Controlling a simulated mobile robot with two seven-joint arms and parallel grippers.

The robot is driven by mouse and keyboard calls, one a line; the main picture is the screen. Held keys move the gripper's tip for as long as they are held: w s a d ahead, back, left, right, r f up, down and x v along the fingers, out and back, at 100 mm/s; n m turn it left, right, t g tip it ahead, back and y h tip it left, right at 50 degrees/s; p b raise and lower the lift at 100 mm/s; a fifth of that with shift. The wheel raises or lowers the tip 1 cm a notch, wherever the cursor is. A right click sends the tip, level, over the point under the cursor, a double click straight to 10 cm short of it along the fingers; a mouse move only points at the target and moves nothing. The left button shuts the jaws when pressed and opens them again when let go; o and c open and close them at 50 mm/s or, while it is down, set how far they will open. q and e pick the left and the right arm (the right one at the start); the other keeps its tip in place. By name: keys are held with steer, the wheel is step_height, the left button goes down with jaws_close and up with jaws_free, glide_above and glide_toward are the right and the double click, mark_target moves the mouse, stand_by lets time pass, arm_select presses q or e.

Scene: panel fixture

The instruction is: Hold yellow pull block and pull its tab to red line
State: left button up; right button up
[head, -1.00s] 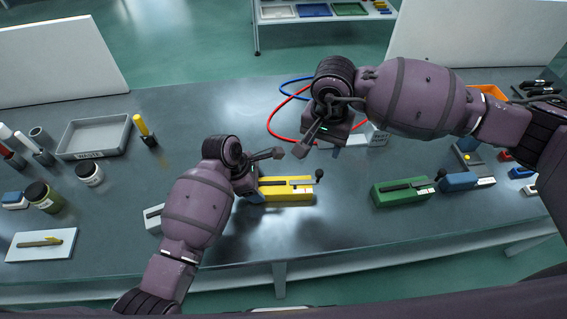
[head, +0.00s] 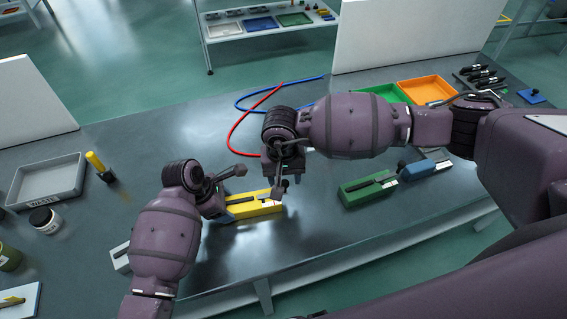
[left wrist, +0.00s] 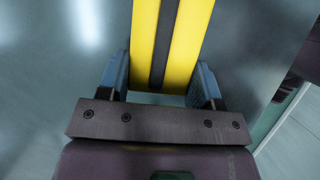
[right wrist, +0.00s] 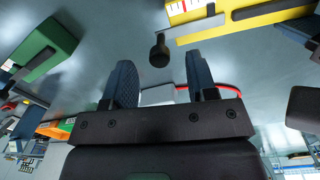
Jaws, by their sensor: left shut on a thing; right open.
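The yellow pull block (head: 262,209) lies on the table with a dark slot along its top. My left gripper (head: 222,201) is shut on its left end; the left wrist view shows the yellow block (left wrist: 145,45) between the two blue fingers. A grey tab with a black knob (right wrist: 160,50) sticks out of the block's other end in the right wrist view. Red marks on a white scale (right wrist: 184,7) show on the block beside it. My right gripper (right wrist: 161,82) is open and empty, its fingertips just short of the knob, which lies roughly between their lines.
A green block (head: 366,190) and a blue block (head: 425,167) stand to the right. A waste tray (head: 48,181) and a yellow-topped post (head: 96,163) stand to the left. Red and blue cables (head: 243,127) lie behind. The table in front of the yellow block is clear.

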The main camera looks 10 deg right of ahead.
mark_target(285, 182)
steer(key=shift+f, duration=1.55)
steer(key=shift+c, duration=0.3)
steer(key=c, duration=0.9)
steer(key=shift+d, duration=0.1)
jaws_close()
steer(key=shift+d, duration=1.25)
steer(key=shift+a, duration=1.25)
steer(key=o, duration=1)
jaws_free()
steer(key=shift+c, duration=0.2)
steer(key=shift+r, duration=0.1)
